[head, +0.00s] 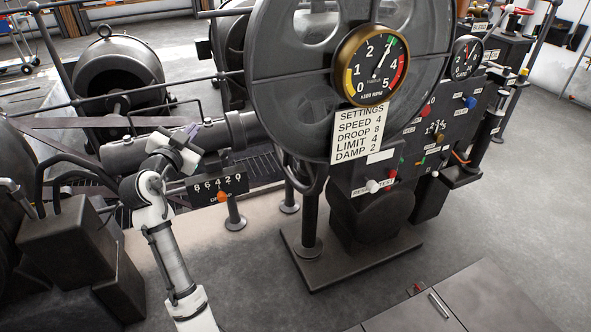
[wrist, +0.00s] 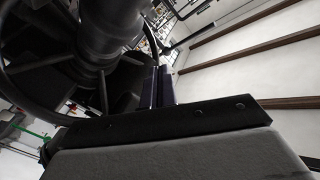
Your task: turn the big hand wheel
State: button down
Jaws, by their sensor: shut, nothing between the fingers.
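My gripper (head: 192,131) is at the left of the head view, above and left of a small black scale plate. In the wrist view its dark purple fingers (wrist: 162,87) are together with nothing between them. A dark spoked wheel (wrist: 38,113) with a thick hub fills the upper left of the wrist view, beside the fingers. Its rim curves near them; I cannot tell whether they touch. In the head view I cannot make out this wheel clearly. A big dark round casing (head: 290,75) stands to the right of my gripper there.
A brass-rimmed gauge (head: 370,66) and a settings sign (head: 359,134) are on the casing's front. The scale plate (head: 218,187) has an orange knob and stands on a post below my gripper. Rails and pipes run behind.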

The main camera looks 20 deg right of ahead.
jog(key=s+d+f+m+g+h, duration=0.3)
jog(key=d+f+m+g, duration=0.5)
jog(key=d, duration=0.5)
jog(key=m+g+h, duration=0.1)
jog(key=g, duration=0.3)
send_near(308, 171)
jog(key=d, duration=0.2)
jog(key=d+f+p, duration=0.1)
jog(key=d, duration=0.5)
jog(key=shift+f+p, duration=0.4)
jog(key=w+f+m+t+b, duration=0.2)
jog(key=f+b, duration=0.4)
jog(key=b, duration=1)
jog(key=shift+w+a+m+h, duration=0.25)
jog(key=shift+w+m, duration=0.25)
jog(key=shift+w, duration=0.25)
jog(key=shift+f, duration=0.1)
